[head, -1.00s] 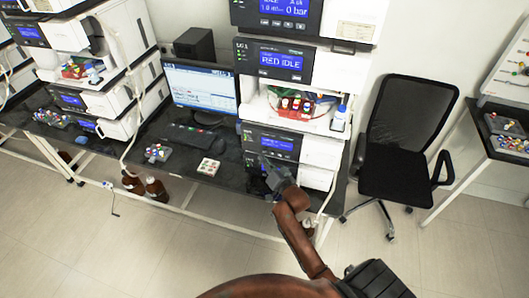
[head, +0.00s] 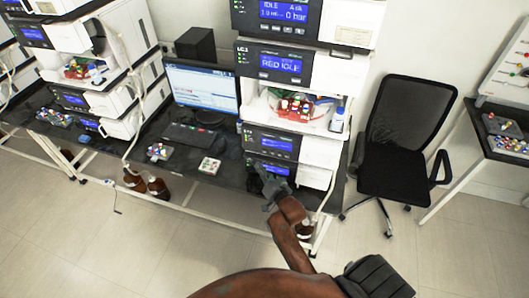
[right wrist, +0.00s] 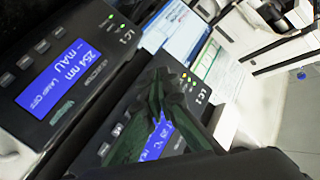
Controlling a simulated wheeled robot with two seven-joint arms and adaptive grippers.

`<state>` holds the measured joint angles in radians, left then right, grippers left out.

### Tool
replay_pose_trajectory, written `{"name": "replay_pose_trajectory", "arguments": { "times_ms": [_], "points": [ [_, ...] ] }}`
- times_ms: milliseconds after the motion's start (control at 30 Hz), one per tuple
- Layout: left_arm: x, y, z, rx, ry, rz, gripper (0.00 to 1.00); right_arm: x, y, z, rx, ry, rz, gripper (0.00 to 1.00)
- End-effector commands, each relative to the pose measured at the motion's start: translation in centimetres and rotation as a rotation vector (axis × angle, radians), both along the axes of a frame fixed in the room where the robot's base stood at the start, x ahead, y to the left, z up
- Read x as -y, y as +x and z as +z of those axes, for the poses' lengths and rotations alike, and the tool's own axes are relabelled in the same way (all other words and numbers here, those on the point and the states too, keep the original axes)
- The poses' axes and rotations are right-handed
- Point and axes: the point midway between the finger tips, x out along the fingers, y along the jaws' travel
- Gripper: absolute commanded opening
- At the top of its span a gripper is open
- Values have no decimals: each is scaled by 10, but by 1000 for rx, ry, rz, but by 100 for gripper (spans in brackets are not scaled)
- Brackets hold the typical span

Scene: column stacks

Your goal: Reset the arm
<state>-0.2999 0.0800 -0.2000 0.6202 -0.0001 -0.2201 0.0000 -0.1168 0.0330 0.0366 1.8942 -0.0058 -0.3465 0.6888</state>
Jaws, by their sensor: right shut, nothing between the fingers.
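My right gripper (head: 264,172) is in front of the lower modules of the right instrument stack (head: 320,152), near the bench's front edge. It is shut and empty. In the right wrist view its dark fingertips (right wrist: 160,82) meet in front of a lit blue display (right wrist: 158,138), covering part of it. I cannot tell whether they touch the panel. My brown right arm reaches up from the bottom of the head view. My left gripper is not in view.
A monitor (head: 200,88), keyboard (head: 190,135), white vial tray (head: 209,166) and grey vial rack (head: 158,152) are on the bench left of the gripper. Brown bottles (head: 157,187) stand below. A black chair (head: 400,160) is to the right, with open floor in front.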

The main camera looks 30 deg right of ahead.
Motion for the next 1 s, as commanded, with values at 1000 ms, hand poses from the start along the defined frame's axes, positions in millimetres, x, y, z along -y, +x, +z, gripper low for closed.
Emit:
{"name": "replay_pose_trajectory", "arguments": {
  "times_ms": [1000],
  "points": [
    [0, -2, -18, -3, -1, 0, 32, -25, -95, -310, -496, -216, 141, 0]
  ]
}}
